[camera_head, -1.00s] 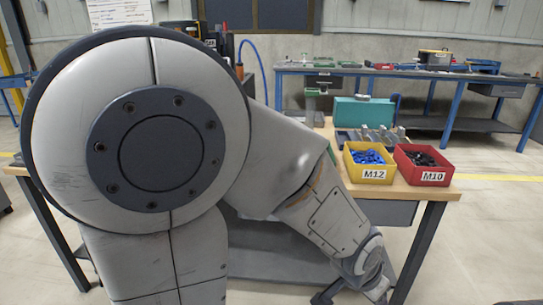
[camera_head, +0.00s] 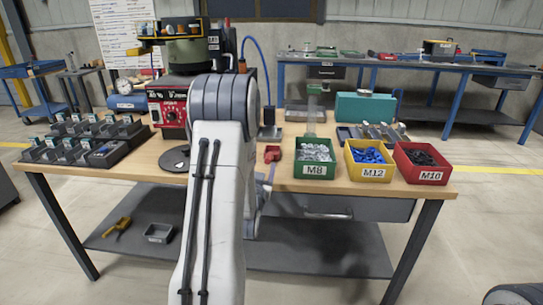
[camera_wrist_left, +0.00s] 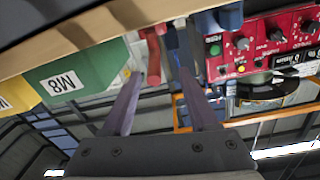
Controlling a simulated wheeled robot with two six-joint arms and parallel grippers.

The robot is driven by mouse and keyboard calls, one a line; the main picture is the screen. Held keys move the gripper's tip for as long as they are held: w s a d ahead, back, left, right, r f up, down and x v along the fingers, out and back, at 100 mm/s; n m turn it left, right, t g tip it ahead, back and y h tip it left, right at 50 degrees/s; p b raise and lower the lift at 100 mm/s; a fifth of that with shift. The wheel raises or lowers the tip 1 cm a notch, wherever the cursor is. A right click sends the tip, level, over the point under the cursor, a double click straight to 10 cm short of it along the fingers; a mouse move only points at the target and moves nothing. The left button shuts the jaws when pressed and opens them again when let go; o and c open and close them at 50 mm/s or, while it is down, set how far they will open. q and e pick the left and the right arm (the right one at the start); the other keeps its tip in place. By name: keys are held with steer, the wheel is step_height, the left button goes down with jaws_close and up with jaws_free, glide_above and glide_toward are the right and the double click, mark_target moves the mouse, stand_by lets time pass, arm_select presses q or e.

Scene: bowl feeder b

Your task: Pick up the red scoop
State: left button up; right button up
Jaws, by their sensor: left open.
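The red scoop (camera_head: 272,153) lies on the wooden bench, just left of the green M8 bin (camera_head: 315,158). In the left wrist view the red scoop (camera_wrist_left: 153,58) shows near the bench edge, beyond my fingertips. My left gripper (camera_wrist_left: 163,75) is open, its two fingers apart with nothing clearly between them. In the head view my left arm stands in front of the bench and hides part of it, and the gripper (camera_head: 267,180) shows only in part near the front edge, below the scoop. My right gripper is out of view.
Yellow M12 (camera_head: 370,173) and red M10 (camera_head: 428,177) bins stand right of the M8 bin. Dark trays (camera_head: 80,150) fill the bench's left. A red control box (camera_head: 168,112) stands behind my arm. The bench's front edge (camera_head: 330,187) is close to the gripper.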

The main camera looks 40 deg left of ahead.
mark_target(269, 154)
arm_select(q)
steer(key=x, duration=0.7)
steer(key=shift+w+d+f, duration=0.15)
steer(key=shift+w+f, duration=0.15)
steer(key=shift+w, duration=0.25)
steer(key=shift+c, duration=0.3)
jaws_close()
